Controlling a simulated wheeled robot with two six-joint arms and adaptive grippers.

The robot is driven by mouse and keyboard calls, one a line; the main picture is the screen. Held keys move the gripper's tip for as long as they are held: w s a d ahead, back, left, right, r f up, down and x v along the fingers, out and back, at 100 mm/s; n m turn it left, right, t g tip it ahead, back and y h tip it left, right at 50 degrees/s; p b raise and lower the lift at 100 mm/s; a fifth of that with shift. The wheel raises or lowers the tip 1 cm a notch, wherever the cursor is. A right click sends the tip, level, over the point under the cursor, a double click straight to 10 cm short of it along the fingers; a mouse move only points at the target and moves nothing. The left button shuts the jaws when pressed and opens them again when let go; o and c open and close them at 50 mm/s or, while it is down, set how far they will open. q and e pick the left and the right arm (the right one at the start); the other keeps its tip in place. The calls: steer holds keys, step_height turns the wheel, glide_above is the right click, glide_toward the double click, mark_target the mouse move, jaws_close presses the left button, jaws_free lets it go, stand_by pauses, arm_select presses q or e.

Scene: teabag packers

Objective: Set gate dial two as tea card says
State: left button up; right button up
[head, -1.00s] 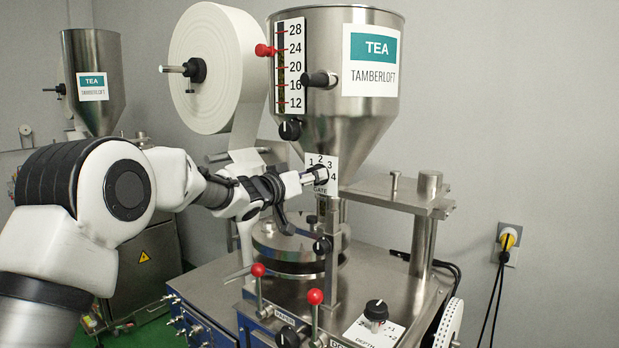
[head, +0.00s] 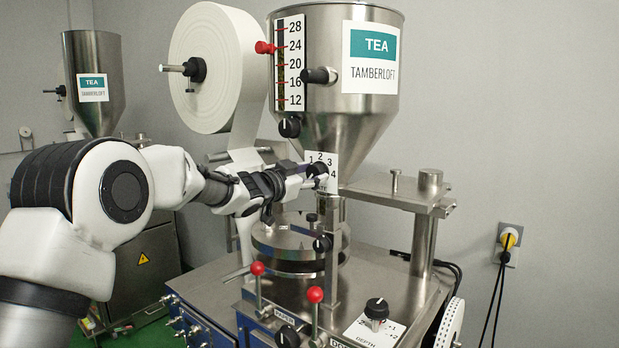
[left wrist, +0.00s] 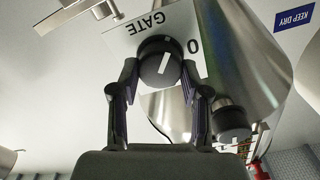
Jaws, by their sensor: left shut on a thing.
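The gate dial (head: 317,171) is a black knob on a white plate numbered 1 to 4, below the steel hopper. In the left wrist view the knob (left wrist: 160,62) shows a white pointer line, with the word GATE and a 0 on the plate. My left gripper (head: 305,176) is shut on the knob, one finger on each side of it. In the head view the fingers partly cover the plate, and I cannot read the exact pointer setting. No tea card is clearly in view; the hopper label (head: 373,58) reads TEA TAMBERLOFT. My right gripper is not in view.
A level scale (head: 290,64) marked 12 to 28 has a red marker near 24. Another black knob (head: 289,127) sits just above the gate plate. Red-topped levers (head: 315,295) and a depth dial (head: 376,310) stand at the front. A paper roll (head: 215,68) hangs behind my arm.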

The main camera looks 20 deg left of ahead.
arm_select(q)
steer(key=shift+f+m, duration=0.1)
steer(key=shift+m, duration=0.5)
steer(key=o, duration=1.1)
steer(key=shift+o, duration=0.2)
steer(key=shift+w+f, duration=0.1)
steer(key=shift+w, duration=0.15)
steer(key=v, duration=1.2)
steer(key=shift+w+d, duration=0.1)
